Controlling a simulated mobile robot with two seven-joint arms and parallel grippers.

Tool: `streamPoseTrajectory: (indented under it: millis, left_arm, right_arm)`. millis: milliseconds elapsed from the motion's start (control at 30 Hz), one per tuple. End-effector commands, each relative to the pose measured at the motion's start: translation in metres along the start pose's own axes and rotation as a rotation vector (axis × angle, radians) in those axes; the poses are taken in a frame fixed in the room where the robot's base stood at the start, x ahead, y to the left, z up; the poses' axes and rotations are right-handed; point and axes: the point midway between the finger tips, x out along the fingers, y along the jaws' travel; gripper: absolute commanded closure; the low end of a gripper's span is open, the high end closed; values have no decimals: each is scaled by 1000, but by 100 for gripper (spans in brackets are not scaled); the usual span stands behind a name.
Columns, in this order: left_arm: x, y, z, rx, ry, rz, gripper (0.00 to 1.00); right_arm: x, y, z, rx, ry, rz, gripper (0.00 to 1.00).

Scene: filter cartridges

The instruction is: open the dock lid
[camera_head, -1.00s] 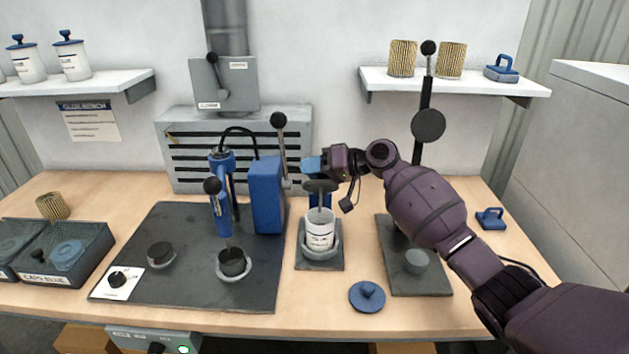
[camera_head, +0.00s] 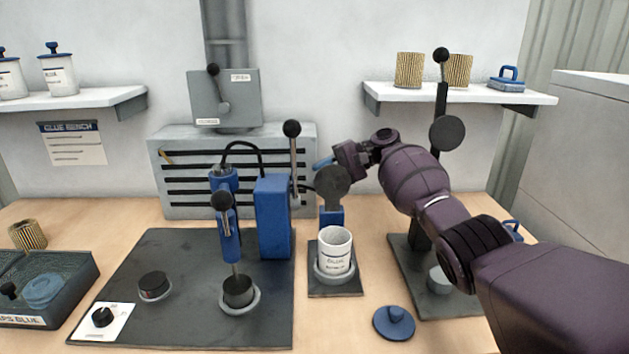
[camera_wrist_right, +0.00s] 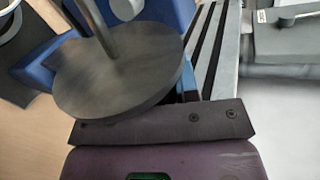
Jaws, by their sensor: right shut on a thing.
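The dock (camera_head: 322,287) is a dark base with a blue post (camera_head: 331,215) behind a white glue pot (camera_head: 335,243) in its ring. The dock lid (camera_head: 333,181), a dark round disc, stands tipped up above and behind the pot, its face towards the head camera. The pot's mouth is uncovered. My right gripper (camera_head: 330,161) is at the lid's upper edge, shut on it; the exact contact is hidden. In the right wrist view the grey disc (camera_wrist_right: 120,75) with a rod lies close against my gripper's dark front. My left gripper is out of view.
A blue press (camera_head: 272,215) with a lever stands left of the dock. A black stand (camera_head: 437,220) with a disc rises on the right, near my right arm. A loose blue cap (camera_head: 395,322) lies in front. A wall shelf (camera_head: 455,93) holds filters.

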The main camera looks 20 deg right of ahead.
Motion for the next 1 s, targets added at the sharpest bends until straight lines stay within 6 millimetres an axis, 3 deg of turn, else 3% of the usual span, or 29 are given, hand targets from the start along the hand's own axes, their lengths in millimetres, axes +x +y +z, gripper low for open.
streamPoseTrajectory:
  millis: [200,867,900,1000]
  left_arm:
    - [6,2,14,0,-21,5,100]
    - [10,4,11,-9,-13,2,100]
    - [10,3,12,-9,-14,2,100]
    - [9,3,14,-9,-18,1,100]
  right_arm:
    - [3,8,-12,98,-41,1,100]
    - [2,7,-15,149,-62,2,100]
    - [2,7,-15,149,-62,2,68]
    - [2,7,-15,148,-62,2,53]
